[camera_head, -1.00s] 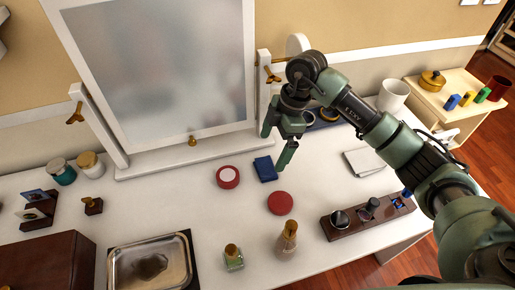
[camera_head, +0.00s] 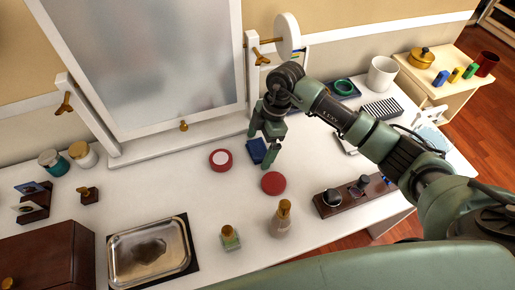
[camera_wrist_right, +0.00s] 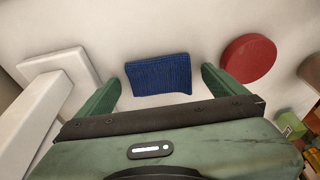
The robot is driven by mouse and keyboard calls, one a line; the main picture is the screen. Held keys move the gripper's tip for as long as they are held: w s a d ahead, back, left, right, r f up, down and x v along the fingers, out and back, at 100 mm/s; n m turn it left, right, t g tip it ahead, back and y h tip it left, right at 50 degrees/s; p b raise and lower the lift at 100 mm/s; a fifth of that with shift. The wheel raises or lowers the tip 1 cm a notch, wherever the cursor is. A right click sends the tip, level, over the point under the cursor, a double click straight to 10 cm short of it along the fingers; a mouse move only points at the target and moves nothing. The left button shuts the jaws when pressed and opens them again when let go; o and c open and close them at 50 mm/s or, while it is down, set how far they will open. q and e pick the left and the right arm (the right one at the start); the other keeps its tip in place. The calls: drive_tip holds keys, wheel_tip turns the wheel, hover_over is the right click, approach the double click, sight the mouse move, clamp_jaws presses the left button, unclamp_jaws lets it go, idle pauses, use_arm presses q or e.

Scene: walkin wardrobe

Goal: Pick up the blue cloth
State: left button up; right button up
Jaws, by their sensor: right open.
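The blue cloth (camera_head: 257,150) is a small folded rectangle lying flat on the white dressing table. In the right wrist view the cloth (camera_wrist_right: 159,75) lies between and just beyond the two green fingertips, with bare tabletop on both sides of it. My right gripper (camera_head: 262,147) is open and empty, its fingers on either side of the cloth in the head view. In the right wrist view the gripper (camera_wrist_right: 160,92) shows wide apart. Part of the cloth is hidden by the fingers in the head view. My left gripper is not in view.
A round red-and-white tin (camera_head: 220,160) and a red lid (camera_head: 273,183) lie close by. The mirror's white base (camera_head: 180,135) stands behind. A perfume bottle (camera_head: 281,218), a green bottle (camera_head: 230,238), a metal tray (camera_head: 150,252) and a wooden holder (camera_head: 350,197) are nearer the front.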

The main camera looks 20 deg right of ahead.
sight(256, 147)
drive_tip(key=c, duration=1.4)
drive_tip(key=shift+c, duration=0.2)
drive_tip(key=shift+r, duration=0.15)
drive_tip(key=shift+r, duration=0.55)
wheel_tip(256, 147, up, 2)
drive_tip(key=shift+r+b, duration=0.1)
drive_tip(key=shift+b, duration=0.2)
drive_tip(key=s+a, duration=0.1)
drive_tip(key=a, duration=0.5)
drive_tip(key=s+a+b, duration=0.1)
drive_tip(key=a, duration=0.4)
drive_tip(key=s+a+b, duration=0.1)
drive_tip(key=a, duration=0.5)
drive_tip(key=shift+s+a, duration=0.2)
drive_tip(key=shift+a, duration=0.1)
